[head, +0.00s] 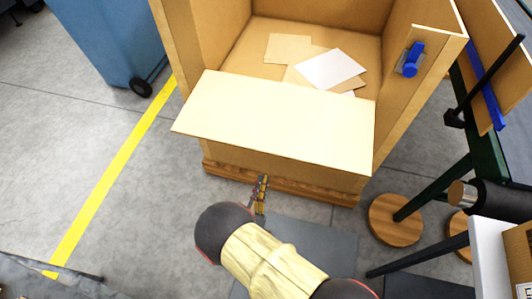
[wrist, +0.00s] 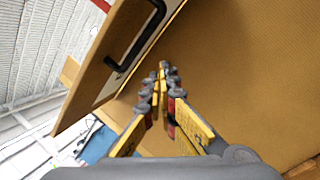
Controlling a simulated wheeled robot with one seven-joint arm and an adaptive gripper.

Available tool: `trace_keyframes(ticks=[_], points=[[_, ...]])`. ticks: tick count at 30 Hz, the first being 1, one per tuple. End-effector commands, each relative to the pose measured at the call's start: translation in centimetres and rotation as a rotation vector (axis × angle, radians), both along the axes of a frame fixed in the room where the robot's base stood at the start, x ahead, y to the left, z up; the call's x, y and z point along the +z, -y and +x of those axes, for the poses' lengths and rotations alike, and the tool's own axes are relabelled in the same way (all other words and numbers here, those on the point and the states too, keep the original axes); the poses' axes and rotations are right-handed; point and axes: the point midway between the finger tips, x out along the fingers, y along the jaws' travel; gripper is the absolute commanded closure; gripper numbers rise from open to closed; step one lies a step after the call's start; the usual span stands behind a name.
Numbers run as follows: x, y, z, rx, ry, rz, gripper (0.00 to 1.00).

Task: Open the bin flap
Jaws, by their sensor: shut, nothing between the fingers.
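The bin (head: 215,35) is a tall cardboard-coloured box with a wooden base. Its pale flap (head: 285,120) leans outward at the front, leaving the inside visible from above. In the wrist view the flap (wrist: 98,75) stands away from the bin's front wall (wrist: 240,70) at an angle. A black bar handle (wrist: 138,40) is on its face there. My gripper (head: 263,181) is shut and empty, below the flap's lower edge in the head view. In the wrist view its fingertips (wrist: 163,72) are below the handle, in front of the wall. I cannot tell whether they touch anything.
Loose sheets (head: 330,69) lie inside the bin. A blue latch (head: 411,58) is on its right wall. A blue wheeled container (head: 110,40) stands at the left beyond a yellow floor line (head: 115,165). A green-legged frame (head: 435,185) is close on the right.

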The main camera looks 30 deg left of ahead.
Motion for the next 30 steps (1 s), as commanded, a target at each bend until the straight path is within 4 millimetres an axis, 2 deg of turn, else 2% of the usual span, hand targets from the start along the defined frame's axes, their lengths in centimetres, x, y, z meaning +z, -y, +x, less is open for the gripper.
trace_keyframes(ticks=[3, 6, 12, 20, 23, 30], points=[[-1.3, -0.1, 0.4, -0.090, 0.041, -0.264, 1.00], [-1.7, -0.4, 0.6, -0.158, 0.080, -0.461, 1.00], [-1.9, -0.5, 0.8, -0.245, 0.136, -0.738, 1.00], [-1.7, -0.7, 1.6, -0.275, 0.156, -0.825, 1.00], [-1.4, -0.9, 2.9, -0.276, 0.155, -0.823, 1.00], [-0.2, -1.9, 7.3, -0.278, 0.154, -0.820, 1.00]])
